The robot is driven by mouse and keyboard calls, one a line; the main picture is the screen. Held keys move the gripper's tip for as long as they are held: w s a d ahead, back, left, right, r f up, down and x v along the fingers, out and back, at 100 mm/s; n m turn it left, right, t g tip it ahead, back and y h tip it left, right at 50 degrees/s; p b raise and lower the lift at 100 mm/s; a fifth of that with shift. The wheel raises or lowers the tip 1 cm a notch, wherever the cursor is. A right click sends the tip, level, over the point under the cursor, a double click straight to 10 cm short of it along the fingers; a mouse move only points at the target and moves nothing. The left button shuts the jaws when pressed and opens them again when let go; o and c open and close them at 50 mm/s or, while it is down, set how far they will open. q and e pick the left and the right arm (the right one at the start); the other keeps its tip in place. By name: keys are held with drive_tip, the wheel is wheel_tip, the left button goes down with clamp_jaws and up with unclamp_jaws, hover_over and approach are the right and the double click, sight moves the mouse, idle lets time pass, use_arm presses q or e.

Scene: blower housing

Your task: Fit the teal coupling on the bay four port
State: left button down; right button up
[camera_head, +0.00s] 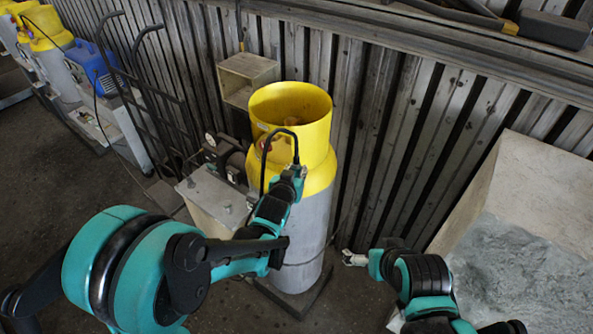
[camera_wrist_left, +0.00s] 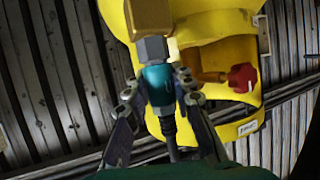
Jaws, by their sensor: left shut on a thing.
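My left gripper (camera_head: 292,172) is at the front of a grey gas cylinder (camera_head: 300,235) with a yellow collar (camera_head: 318,150). In the left wrist view its fingers close on the teal coupling (camera_wrist_left: 158,88) from both sides. A dark hose (camera_wrist_left: 170,132) runs from the coupling back between the fingers. A grey hex fitting (camera_wrist_left: 153,48) and a brass block (camera_wrist_left: 151,14) lie in line beyond the coupling. I cannot tell whether the coupling is seated on them. My right gripper (camera_head: 354,258) is low, right of the cylinder, too small to read.
A red valve knob (camera_wrist_left: 242,77) sits in the collar's opening, right of the coupling. A tag (camera_wrist_left: 248,128) is on the collar. A ribbed metal wall stands behind, with an open box (camera_head: 247,80) on it. A hand truck (camera_head: 140,90) is at left, a stone-like block (camera_head: 530,230) at right.

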use_arm(q)
drive_tip(key=c, duration=1.2)
unclamp_jaws()
drive_tip(key=shift+s, duration=0.1)
drive_tip(key=v, duration=1.2)
drive_tip(key=shift+f, duration=0.1)
drive_tip(key=s+a+f+n+g+y+b, duration=0.1)
drive_tip(key=s+a+f+g+b, duration=0.1)
drive_tip(key=s+a+f+b, duration=0.3)
drive_tip(key=s+a+f+g+y+b, duration=0.1)
drive_tip(key=s+a+f+b, duration=0.4)
drive_tip(key=f+b, duration=0.8)
drive_tip(key=s+a+f+n+g+y+b, duration=0.1)
drive_tip(key=s+a+f+g+b, duration=0.2)
drive_tip(key=f+b, duration=0.7)
drive_tip(key=s+a+f, duration=0.2)
drive_tip(key=s, duration=0.2)
drive_tip(key=shift+a+f+n, duration=0.15)
drive_tip(key=shift+f+n, duration=0.1)
drive_tip(key=shift+n, duration=0.05)
